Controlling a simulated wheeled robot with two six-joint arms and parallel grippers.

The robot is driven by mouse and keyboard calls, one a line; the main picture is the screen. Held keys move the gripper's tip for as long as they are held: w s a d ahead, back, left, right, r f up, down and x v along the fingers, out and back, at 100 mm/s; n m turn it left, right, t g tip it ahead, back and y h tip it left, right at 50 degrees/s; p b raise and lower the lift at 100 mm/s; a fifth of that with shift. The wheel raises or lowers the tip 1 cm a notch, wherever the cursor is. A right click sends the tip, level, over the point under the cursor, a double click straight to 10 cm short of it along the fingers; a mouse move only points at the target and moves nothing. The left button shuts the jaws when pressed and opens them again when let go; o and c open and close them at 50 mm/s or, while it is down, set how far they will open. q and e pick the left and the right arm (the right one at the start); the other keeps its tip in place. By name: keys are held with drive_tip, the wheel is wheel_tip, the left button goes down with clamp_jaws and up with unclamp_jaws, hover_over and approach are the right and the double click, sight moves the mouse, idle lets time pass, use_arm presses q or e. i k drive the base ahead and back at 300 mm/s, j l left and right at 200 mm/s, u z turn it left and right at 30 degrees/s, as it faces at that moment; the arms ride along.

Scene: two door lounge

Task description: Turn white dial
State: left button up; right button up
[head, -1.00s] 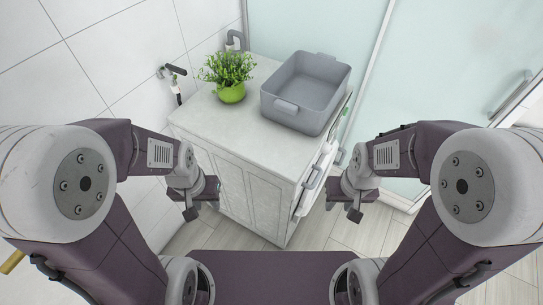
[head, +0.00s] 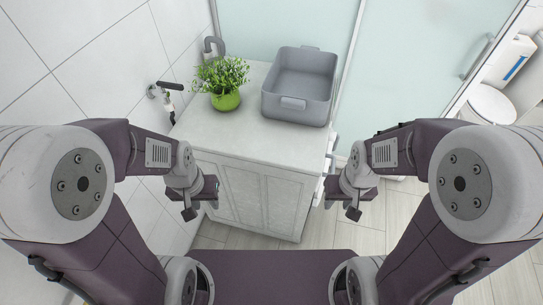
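No white dial can be made out in the head view. A white fixture (head: 326,170) shows as a thin strip on the right side of the cabinet, mostly hidden by the cabinet edge and my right arm. My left gripper (head: 203,197) hangs in front of the cabinet's left part, apart from it. My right gripper (head: 342,199) hangs just right of the cabinet's front right corner, apart from it. Both grippers look empty; their finger gaps are too small to judge.
The white cabinet (head: 250,150) carries a green potted plant (head: 225,100) and a grey bin (head: 297,104). A tiled wall stands left, with a black-handled tap (head: 170,87). Frosted glass panels (head: 415,60) stand behind. A toilet (head: 491,103) is at far right. Floor (head: 360,235) is clear right of the cabinet.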

sight(331, 135)
drive_tip(key=i+l, duration=0.1)
drive_tip(key=l, duration=0.6)
drive_tip(key=i+l, duration=0.1)
drive_tip(key=l, duration=0.6)
drive_tip(key=i+l+u, duration=0.1)
drive_tip(key=i+l, duration=0.05)
drive_tip(key=i, duration=0.05)
